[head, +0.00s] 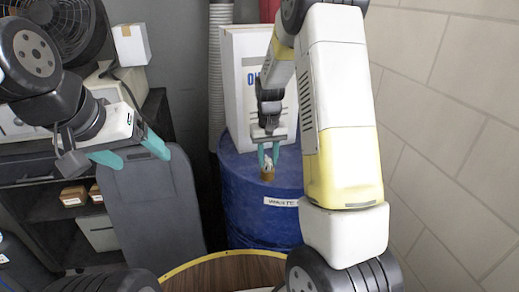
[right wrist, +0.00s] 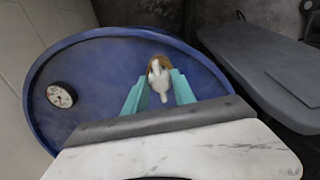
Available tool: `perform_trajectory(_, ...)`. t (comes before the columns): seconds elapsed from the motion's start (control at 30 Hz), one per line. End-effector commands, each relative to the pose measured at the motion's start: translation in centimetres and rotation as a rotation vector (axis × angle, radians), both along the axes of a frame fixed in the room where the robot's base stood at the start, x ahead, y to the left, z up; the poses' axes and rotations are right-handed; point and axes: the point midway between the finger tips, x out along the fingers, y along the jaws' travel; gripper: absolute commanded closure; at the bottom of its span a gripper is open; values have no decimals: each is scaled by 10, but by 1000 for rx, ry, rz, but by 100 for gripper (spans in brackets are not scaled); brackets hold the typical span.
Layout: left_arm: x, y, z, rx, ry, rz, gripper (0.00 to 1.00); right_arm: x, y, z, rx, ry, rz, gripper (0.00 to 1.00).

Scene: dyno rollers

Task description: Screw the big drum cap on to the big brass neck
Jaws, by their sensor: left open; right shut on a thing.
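The blue drum (head: 240,200) stands at the back centre, and its top fills much of the right wrist view (right wrist: 100,75). The brass neck (head: 267,175) is on its top; a brass rim (right wrist: 159,60) shows behind the cap in the right wrist view. The pale drum cap (right wrist: 157,80) is between the teal fingers of my right gripper (head: 268,154), which is shut on it from above. The cap is at the neck; I cannot tell whether it is seated or how far it is threaded. My left gripper (head: 130,154) is open and empty, left of the drum.
A white box (head: 240,85) stands behind the neck. A round gauge (right wrist: 60,95) is on the drum top. A dark grey panel (head: 155,210) stands left of the drum, near a dark shelf (head: 70,210). A block wall (head: 450,130) bounds the right side.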

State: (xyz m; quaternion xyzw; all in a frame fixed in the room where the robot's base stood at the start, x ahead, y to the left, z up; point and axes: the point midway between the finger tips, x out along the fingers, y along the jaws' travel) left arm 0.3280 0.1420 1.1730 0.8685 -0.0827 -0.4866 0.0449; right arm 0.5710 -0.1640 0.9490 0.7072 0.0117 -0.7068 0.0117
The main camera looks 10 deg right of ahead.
Motion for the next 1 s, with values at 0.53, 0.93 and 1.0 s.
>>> perform_trajectory(0.53,0,0,0,0,0,0,21,0,1,-3,-2,1,-505,100)
perform_trajectory(0.93,0,0,0,0,0,0,21,0,1,-3,0,0,-1272,100)
perform_trajectory(1.0,0,0,0,0,0,0,21,0,1,-3,1,-1,-1408,100)
